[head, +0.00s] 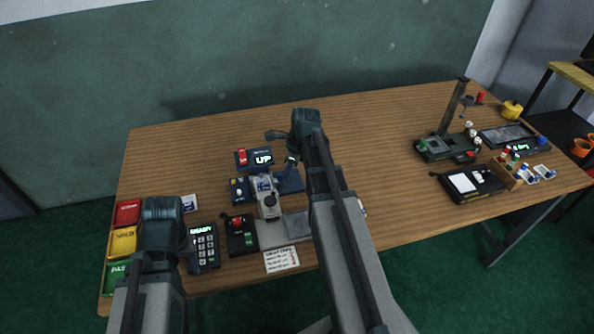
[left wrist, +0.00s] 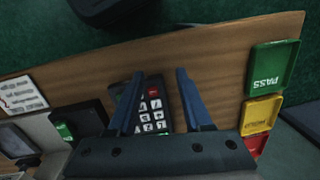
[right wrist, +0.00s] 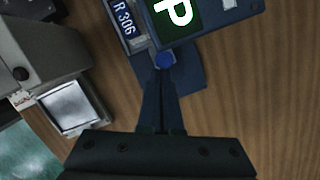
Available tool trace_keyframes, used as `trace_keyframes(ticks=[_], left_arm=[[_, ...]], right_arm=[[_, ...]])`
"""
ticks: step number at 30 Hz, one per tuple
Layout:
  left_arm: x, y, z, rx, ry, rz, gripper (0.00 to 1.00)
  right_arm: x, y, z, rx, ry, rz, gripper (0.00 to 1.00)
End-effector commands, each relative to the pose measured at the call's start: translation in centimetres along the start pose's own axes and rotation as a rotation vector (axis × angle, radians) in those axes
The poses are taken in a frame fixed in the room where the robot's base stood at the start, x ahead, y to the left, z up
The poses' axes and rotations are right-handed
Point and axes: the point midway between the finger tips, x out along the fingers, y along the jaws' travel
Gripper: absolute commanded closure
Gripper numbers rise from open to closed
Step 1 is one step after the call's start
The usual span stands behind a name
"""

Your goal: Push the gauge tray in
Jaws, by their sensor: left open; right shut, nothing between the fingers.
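A dark blue flat piece (head: 291,184), which looks like the gauge tray, sticks out on the right side of the small grey gauge machine (head: 268,200). My left gripper (left wrist: 158,100) is open and empty above the keypad (left wrist: 152,108). Its fingers are hidden in the head view.
An "UP" display with a red switch (head: 255,158) stands behind the machine. PASS, yellow and red trays (head: 118,275) line the left edge. A red-button box (head: 241,234) and a paper card (head: 281,260) lie in front. Other equipment stands at right; the table's back middle is clear.

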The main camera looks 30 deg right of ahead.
Motion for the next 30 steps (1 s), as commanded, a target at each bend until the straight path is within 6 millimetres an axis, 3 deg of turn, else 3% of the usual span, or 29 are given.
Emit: trace_keyframes(ticks=[11, 18, 21, 30], left_arm=[[0.0, 0.0, 0.0, 0.0, 0.0, 0.0, 0.5], [-0.1, 0.0, 0.0, 0.0, 0.0, 0.0, 0.5], [-2.5, -0.2, 0.1, 0.0, 0.0, 0.0, 0.5], [-6.9, -0.7, 0.4, 0.0, 0.0, 0.0, 0.5]], right_arm=[[0.0, 0.1, 0.0, 0.0, -0.007, 0.001, 1.0], [-0.8, 0.2, -3.0, -0.004, -0.004, 0.001, 1.0], [-3.3, 0.2, -2.7, -0.007, -0.004, 0.002, 1.0], [-7.8, 0.1, -2.7, -0.007, -0.003, 0.002, 1.0]])
